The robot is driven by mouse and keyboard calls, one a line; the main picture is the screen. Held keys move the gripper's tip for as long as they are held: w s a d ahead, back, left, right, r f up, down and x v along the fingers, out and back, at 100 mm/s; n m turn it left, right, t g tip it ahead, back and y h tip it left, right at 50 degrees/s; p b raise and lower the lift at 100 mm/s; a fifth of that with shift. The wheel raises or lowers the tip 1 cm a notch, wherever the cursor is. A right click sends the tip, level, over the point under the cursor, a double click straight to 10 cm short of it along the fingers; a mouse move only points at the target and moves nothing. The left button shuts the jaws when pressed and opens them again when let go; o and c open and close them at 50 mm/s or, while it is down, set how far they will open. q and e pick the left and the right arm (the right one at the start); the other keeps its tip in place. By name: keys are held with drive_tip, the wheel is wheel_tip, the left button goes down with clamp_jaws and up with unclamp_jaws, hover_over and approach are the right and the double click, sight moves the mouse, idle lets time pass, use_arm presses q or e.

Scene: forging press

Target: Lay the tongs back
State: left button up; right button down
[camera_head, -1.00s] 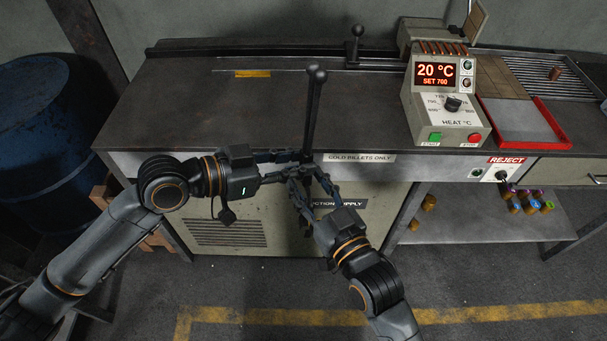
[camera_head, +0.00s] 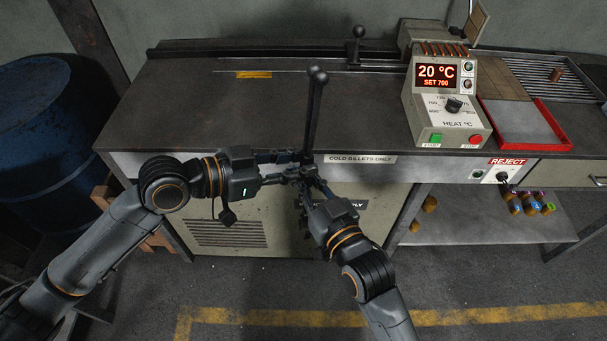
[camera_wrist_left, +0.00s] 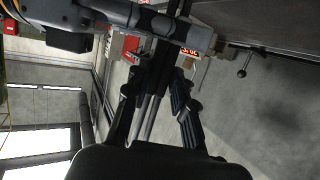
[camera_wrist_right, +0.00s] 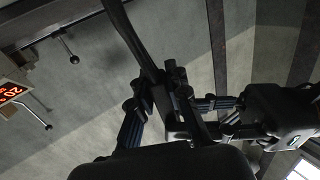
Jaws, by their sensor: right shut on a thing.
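The tongs (camera_head: 314,110) are dark and long. They stand nearly upright at the front edge of the bench, their rounded ends up. My right gripper (camera_head: 306,178) is shut on them at the lower part; the tongs also cross the right wrist view (camera_wrist_right: 135,40). My left gripper (camera_head: 292,170) reaches in from the left at about the same height. In the left wrist view its fingers (camera_wrist_left: 158,100) stand apart, with the tongs (camera_wrist_left: 150,100) passing between them. The lower part of the tongs is hidden behind the grippers in the head view.
The dark bench top (camera_head: 210,110) is largely clear. The heat control box (camera_head: 445,105) stands to the right, beside a red-rimmed tray (camera_head: 550,125). A ball-topped lever (camera_head: 356,45) stands at the back. A blue drum (camera_head: 45,125) is at the left. Several billets (camera_head: 528,205) lie on the lower shelf.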

use_arm(q)
drive_tip(key=o, duration=0.4)
drive_tip(key=shift+w+r, duration=0.1)
drive_tip(key=shift+a, duration=0.1)
